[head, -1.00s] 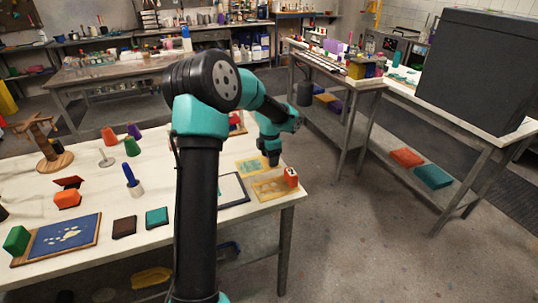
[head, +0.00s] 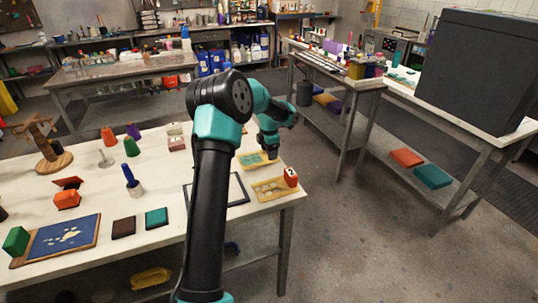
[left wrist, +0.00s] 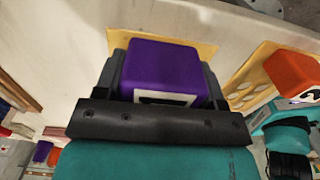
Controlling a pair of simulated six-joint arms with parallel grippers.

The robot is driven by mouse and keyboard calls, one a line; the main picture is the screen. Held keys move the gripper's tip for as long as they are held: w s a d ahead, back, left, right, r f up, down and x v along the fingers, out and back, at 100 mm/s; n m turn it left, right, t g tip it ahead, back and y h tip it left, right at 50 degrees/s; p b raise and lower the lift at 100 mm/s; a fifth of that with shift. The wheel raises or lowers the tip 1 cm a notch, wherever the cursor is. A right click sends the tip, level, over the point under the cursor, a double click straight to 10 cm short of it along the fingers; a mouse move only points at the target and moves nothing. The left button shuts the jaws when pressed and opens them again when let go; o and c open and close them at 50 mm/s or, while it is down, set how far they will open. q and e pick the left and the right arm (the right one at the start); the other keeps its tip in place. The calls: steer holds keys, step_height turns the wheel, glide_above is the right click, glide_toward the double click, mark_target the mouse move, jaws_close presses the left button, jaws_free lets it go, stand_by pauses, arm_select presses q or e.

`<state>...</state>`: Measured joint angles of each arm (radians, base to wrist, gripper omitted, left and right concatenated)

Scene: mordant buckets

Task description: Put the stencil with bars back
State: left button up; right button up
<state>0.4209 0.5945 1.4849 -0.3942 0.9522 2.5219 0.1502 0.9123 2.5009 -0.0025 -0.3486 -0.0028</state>
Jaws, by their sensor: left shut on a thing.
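My left gripper (head: 269,153) is at the far right part of the table. In the left wrist view it (left wrist: 160,92) is shut on a purple block (left wrist: 162,65) with a dark-and-white label. A yellow stencil (head: 250,160) is at this gripper in the head view, and its plain yellow edge (left wrist: 204,47) shows beyond the block in the left wrist view. The block appears to be its grip, but the join and the stencil's cutouts are hidden. I cannot tell its height above the table. My right gripper is not in view.
A second yellow stencil (head: 265,190) with round holes and a red numbered block (head: 290,177) lies near the table's right corner. A dark-rimmed frame (head: 238,190) lies beside it. Blue panel (head: 62,237), pads and coloured pots stand to the left.

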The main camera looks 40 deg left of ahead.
arm_select(q)
steer(key=shift+f, duration=0.9)
steer(key=shift+f, duration=0.1)
steer(key=o, duration=0.9)
step_height(320, 180, up, 12)
steer(key=shift+r, duration=0.1)
